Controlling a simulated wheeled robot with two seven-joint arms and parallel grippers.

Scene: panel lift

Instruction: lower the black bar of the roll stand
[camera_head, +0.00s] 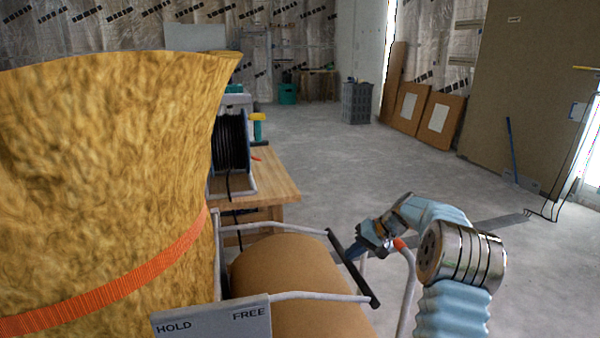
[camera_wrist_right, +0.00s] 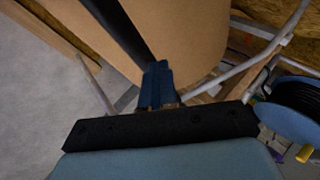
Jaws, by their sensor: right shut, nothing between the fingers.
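The black bar (camera_head: 362,284) of the roll stand runs slantwise along the right end of two pale metal arms, across the brown roll (camera_head: 290,275). In the right wrist view the black bar (camera_wrist_right: 118,28) runs from the top edge down to my fingertips. My right gripper (camera_head: 352,254) is at the bar's middle, its blue fingers closed together with nothing between them. The fingers also show in the right wrist view (camera_wrist_right: 156,82). They overlap the bar in both views; I cannot tell if they touch it. A grey plate (camera_head: 212,318) reads HOLD and FREE. My left gripper is not in view.
A large yellow roll (camera_head: 100,170) with an orange strap fills the left side. A wooden table (camera_head: 270,180) with a black cable reel (camera_head: 231,143) stands behind the stand. A grey crate (camera_head: 356,104) and leaning boards are farther back. The floor in between is open.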

